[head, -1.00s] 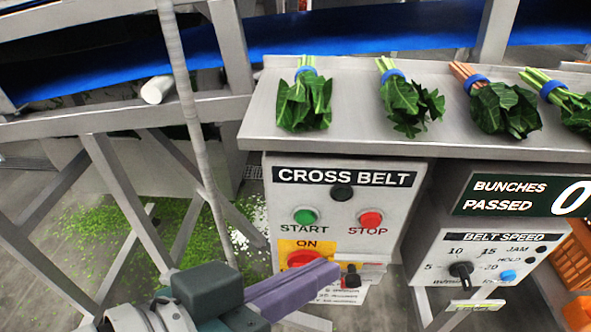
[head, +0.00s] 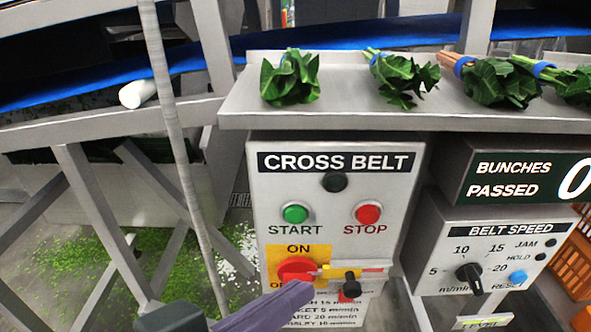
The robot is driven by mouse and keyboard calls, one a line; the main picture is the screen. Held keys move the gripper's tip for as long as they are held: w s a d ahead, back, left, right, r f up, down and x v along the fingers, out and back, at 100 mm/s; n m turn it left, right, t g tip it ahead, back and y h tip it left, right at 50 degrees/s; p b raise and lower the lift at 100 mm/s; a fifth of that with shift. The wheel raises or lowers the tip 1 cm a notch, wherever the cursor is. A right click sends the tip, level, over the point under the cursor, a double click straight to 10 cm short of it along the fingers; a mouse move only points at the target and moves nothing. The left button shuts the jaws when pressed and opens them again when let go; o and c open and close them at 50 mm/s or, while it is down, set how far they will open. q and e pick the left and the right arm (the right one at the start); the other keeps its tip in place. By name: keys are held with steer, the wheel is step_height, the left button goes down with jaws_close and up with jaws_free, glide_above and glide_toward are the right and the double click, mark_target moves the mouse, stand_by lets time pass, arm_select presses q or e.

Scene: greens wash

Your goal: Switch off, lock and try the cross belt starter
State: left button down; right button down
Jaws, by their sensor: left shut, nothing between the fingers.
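The cross belt starter (head: 340,250) is a pale grey box below the steel shelf. It has a green START button (head: 295,213), a red STOP button (head: 368,212) and a dark lamp (head: 335,182). Below START, a red rotary switch (head: 296,267) sits on a yellow plate marked ON at the top; its lower marking is partly hidden. A yellow and red piece (head: 326,272) projects right of the switch, above a black knob (head: 350,284). My left gripper (head: 304,289) is shut and empty, its purple fingers just below the switch. I cannot tell whether they touch it. My right gripper is out of view.
Several bunches of greens (head: 290,78) lie on the steel shelf (head: 340,115) above. A belt speed panel (head: 490,250) and a bunches counter (head: 515,180) stand at right. A slanted grey post (head: 178,140) and frame legs are at left. Orange crates (head: 578,255) are far right.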

mark_target(296, 215)
arm_select(q)
steer(key=shift+w+b, duration=1.85)
steer(key=shift+w, duration=1.8)
steer(key=shift+w, duration=0.1)
steer(key=shift+w, duration=0.35)
steer(key=shift+w+b, duration=0.45)
steer(key=shift+s, duration=0.1)
steer(key=shift+s+p, duration=0.75)
steer(key=shift+p, duration=0.1)
